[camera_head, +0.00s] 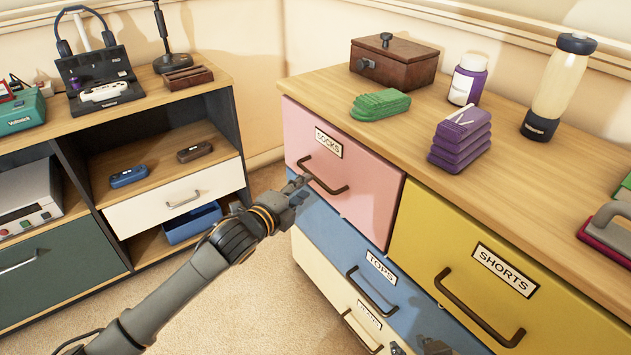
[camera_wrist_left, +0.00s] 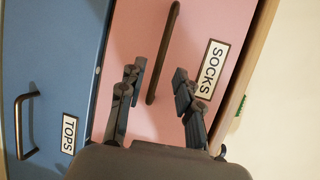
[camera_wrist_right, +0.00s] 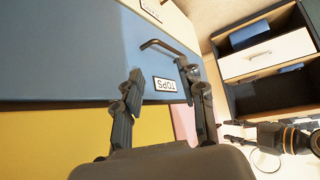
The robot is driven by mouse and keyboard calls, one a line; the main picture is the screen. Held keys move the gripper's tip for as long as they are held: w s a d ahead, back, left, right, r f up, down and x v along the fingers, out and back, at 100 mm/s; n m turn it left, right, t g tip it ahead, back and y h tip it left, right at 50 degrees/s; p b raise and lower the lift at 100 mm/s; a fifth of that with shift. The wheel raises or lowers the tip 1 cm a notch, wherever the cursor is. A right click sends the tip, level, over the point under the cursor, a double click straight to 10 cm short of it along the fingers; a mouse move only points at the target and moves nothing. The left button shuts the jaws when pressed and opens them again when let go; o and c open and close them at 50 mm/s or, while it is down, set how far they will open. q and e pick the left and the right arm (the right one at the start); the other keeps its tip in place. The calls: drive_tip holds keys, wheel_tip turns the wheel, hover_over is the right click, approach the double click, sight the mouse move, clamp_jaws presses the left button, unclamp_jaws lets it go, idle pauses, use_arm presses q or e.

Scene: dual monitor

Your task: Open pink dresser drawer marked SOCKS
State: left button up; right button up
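The pink SOCKS drawer (camera_head: 350,190) is at the upper left of the dresser, its front looking flush and shut. Its dark bar handle (camera_head: 322,176) sits under the SOCKS label (camera_head: 328,142). My left gripper (camera_head: 298,186) is at the left end of this handle. In the left wrist view my left gripper (camera_wrist_left: 160,85) is open, with the handle (camera_wrist_left: 163,50) running between its spread fingers; contact is not clear. My right gripper (camera_wrist_right: 166,92) is open and empty, facing the blue TOPS drawer (camera_wrist_right: 70,60). Only its fingertips (camera_head: 416,348) show at the head view's bottom edge.
The blue TOPS drawer (camera_head: 345,258) lies below, and the yellow SHORTS drawer (camera_head: 470,230) is to the right. A wooden box (camera_head: 394,66), green cloth (camera_head: 380,104) and purple cloth (camera_head: 460,140) rest on top. A shelf unit (camera_head: 150,115) stands left, with carpet (camera_head: 265,300) between.

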sight(314, 179)
use_arm(q)
drive_tip(key=b+x, duration=0.1)
drive_tip(key=x, duration=0.5)
drive_tip(key=shift+w+d+b, duration=0.1)
drive_tip(key=shift+b, duration=0.25)
drive_tip(key=shift+w+d+f, duration=0.1)
drive_tip(key=shift+w, duration=0.05)
use_arm(e)
drive_tip(key=w+a+r+t+y, duration=0.1)
drive_tip(key=w+a+r+t, duration=0.1)
drive_tip(key=w+r+t, duration=0.3)
drive_tip(key=shift+w+a+r+y, duration=0.35)
drive_tip(key=shift+w+r, duration=0.35)
drive_tip(key=shift+r, duration=0.2)
use_arm(q)
drive_tip(key=shift+c, duration=0.2)
clamp_jaws()
